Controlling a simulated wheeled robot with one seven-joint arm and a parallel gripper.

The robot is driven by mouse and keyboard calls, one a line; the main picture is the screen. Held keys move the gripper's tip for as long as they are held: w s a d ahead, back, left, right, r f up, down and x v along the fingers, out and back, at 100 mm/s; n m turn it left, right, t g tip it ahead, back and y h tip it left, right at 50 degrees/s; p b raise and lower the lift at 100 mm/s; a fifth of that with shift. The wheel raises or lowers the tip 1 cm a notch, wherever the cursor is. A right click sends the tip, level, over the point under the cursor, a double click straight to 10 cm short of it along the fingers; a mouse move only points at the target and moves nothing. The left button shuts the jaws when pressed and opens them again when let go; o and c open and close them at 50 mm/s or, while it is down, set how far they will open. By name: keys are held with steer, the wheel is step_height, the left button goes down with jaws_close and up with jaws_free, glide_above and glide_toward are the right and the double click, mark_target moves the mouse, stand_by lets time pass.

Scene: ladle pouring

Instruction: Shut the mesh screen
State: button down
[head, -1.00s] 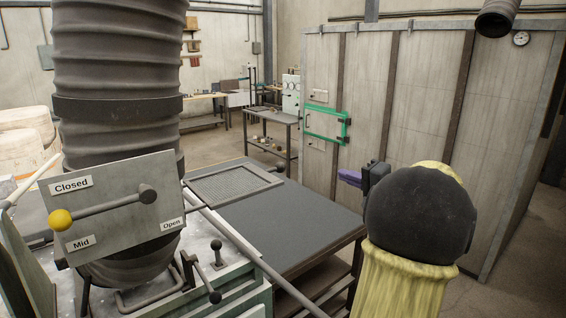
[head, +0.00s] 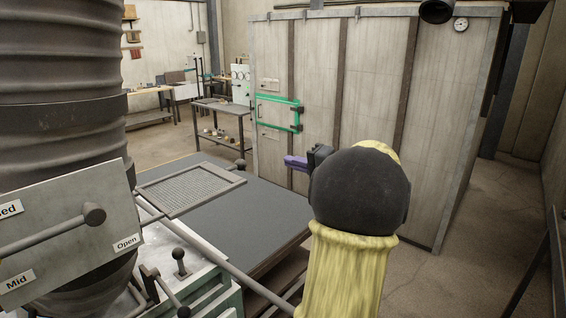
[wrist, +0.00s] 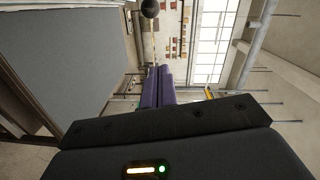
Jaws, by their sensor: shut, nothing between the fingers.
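The mesh screen (head: 192,187) is a grey framed grid lying flat at the far left part of a dark table top (head: 235,222). A dark ball knob (head: 241,164) shows by its far right corner; I cannot tell whether it is joined to the screen. My gripper (head: 294,162) has purple fingers, shut and empty. In the head view it shows right of the screen, in front of the panelled wall, apart from the screen. In the wrist view the purple fingers (wrist: 153,88) are together, with a dark ball (wrist: 150,8) on a rod beyond them.
A thick ribbed column (head: 62,90) stands at the left. A lever plate (head: 70,235) with a label "Open" is before it. A panelled enclosure (head: 365,110) with a green-framed hatch (head: 277,112) stands behind the table. Open floor (head: 445,285) lies at the right.

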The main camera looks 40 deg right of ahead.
steer(key=w+a+f+p, duration=0.1)
steer(key=w+a, duration=0.3)
steer(key=w, duration=0.5)
steer(key=shift+a+p, duration=0.3)
steer(key=shift+p, duration=0.5)
steer(key=shift+w+a+f, duration=0.1)
steer(key=shift+w+a, duration=0.05)
